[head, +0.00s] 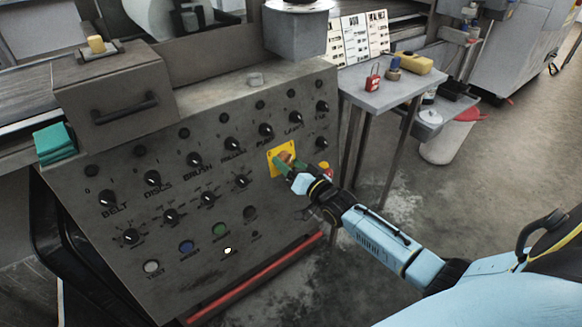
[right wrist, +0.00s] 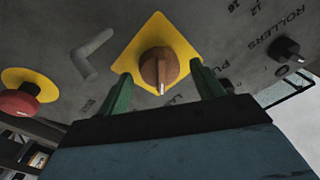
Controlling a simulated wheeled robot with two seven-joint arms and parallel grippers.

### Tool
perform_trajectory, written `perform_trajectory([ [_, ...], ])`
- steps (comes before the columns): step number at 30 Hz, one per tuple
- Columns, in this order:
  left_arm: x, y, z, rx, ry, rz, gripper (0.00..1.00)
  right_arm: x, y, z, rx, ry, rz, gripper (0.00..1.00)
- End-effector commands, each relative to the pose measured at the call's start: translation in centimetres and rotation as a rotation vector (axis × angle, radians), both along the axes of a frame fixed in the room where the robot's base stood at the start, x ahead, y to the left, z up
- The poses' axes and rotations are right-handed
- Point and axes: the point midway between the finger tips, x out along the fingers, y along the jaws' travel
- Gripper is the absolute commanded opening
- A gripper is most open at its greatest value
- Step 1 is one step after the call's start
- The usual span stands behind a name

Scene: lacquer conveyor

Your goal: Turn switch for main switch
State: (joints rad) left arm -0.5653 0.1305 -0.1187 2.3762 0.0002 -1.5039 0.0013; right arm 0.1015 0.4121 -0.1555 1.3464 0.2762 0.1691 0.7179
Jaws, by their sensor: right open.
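The main switch is an orange-brown rotary knob (right wrist: 159,68) on a yellow plate (right wrist: 150,32). In the head view the yellow plate (head: 281,152) sits at the right side of the slanted grey control panel (head: 100,235). My right gripper (head: 287,165) is at the plate and partly hides the knob. In the right wrist view its two green fingers stand open, one on each side of the knob, with a visible gap to it. The knob's grip ridge runs roughly up and down in that view. My left gripper is not in view.
A red stop button (right wrist: 18,103) on a yellow disc is close beside the main switch. Several black knobs, such as the belt knob (head: 107,198), cover the panel. A grey side table (head: 375,98) with a red padlock (head: 372,83) stands behind on the right. Open floor lies at right.

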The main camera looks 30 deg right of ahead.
Motion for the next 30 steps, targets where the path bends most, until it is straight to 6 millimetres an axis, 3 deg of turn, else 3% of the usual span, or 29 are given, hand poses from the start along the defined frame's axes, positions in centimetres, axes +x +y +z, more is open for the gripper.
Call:
perform_trajectory([
  [7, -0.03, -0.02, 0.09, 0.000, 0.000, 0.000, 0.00, 0.03, 0.03, -0.02, 0.000, 0.001, 0.001, 0.67],
  [18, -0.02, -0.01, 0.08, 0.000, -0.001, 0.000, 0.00, 0.01, 0.03, -0.03, 0.000, 0.001, 0.001, 0.22],
  [30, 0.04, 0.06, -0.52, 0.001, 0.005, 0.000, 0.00, -0.01, -0.01, -0.01, -0.089, -0.004, 0.017, 0.22],
])
